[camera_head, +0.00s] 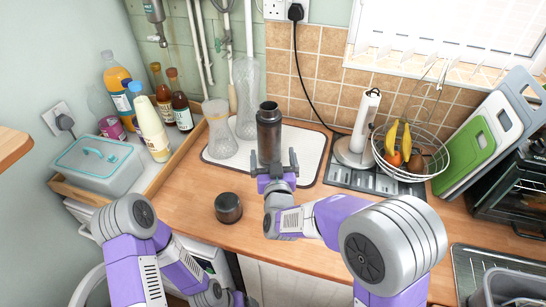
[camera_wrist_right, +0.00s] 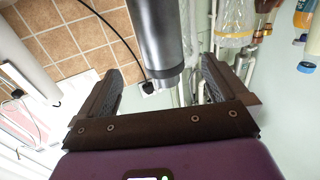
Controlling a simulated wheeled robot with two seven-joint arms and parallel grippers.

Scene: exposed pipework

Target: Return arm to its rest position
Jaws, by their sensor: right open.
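My right gripper (camera_head: 276,163) is open above the counter, its arm stretched forward from the lower right. A dark grey metal flask (camera_head: 269,130) stands upright on a white mat (camera_head: 306,147) just beyond it. In the right wrist view the flask (camera_wrist_right: 162,40) appears upside down, in front of the open jaws (camera_wrist_right: 160,85), with a gap to each finger. I cannot tell how deep it sits between them. My left arm (camera_head: 130,230) is folded low at the lower left. Its gripper does not show clearly.
A short dark cup (camera_head: 228,207) stands on the counter left of my right forearm. A paper roll stand (camera_head: 364,127) and fruit basket (camera_head: 412,152) stand to the right. A tray with bottles and a box (camera_head: 98,165) lies left.

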